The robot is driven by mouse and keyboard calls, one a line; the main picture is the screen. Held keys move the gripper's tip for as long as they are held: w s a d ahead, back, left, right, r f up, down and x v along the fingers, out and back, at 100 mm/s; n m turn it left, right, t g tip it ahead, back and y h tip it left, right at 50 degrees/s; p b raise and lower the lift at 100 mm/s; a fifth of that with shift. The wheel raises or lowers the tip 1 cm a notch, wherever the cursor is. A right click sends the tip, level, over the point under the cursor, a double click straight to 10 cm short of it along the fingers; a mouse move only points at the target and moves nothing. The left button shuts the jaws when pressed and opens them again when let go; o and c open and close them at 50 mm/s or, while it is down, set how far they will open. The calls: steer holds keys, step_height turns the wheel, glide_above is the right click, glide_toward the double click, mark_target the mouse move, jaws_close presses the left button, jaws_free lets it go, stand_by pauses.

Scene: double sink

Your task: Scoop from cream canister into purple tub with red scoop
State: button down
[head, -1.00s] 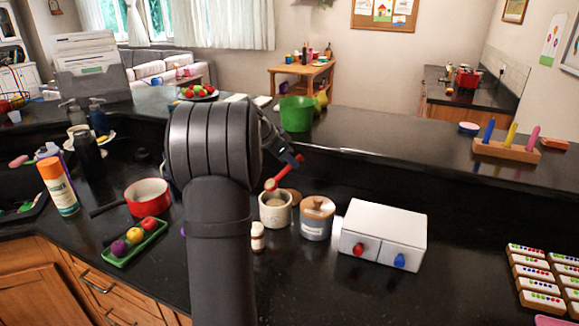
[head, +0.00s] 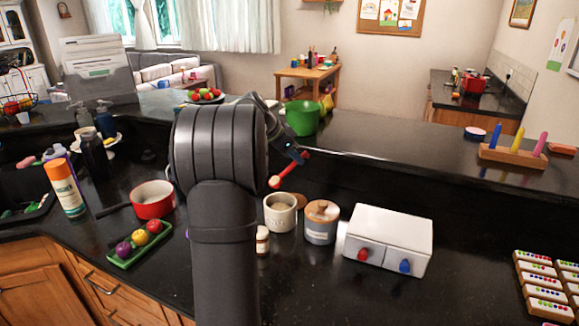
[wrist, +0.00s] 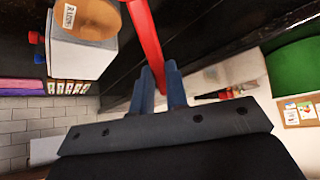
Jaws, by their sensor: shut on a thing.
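The cream canister (head: 280,214) stands open on the dark counter in the head view, just right of my arm. My gripper (head: 303,156) is shut on the handle of the red scoop (head: 290,169) and holds it above the canister. The scoop's bowl is just above and slightly left of the canister's rim, apart from it. A pale patch shows in the bowl, but its contents are too small to tell. In the wrist view, the blue fingers (wrist: 160,90) close on the red handle (wrist: 147,38). Only a purple sliver (head: 187,233) shows beside my arm; the rest is hidden.
A grey-blue canister with a wooden lid (head: 321,222) stands right of the cream one, beside a white drawer box (head: 388,238). A small white jar (head: 262,240) is in front. A red pan (head: 152,199) and a green fruit tray (head: 138,244) lie left. A green bucket (head: 302,118) stands behind.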

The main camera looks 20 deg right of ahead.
steer(key=s+a+f+y, duration=0.1)
steer(key=a+f+y, duration=0.1)
steer(key=a, duration=0.7)
steer(key=a+f+y, duration=0.2)
steer(key=a+f, duration=0.1)
steer(key=a, duration=0.6)
steer(key=shift+f, duration=2.2)
steer(key=a+r+h, duration=0.4)
steer(key=h, duration=0.5)
steer(key=shift+s+a+r+t+h, duration=0.25)
steer(key=shift+s+a+t+h, duration=0.05)
steer(key=shift+s+t, duration=0.1)
step_height(320, 180, up, 4)
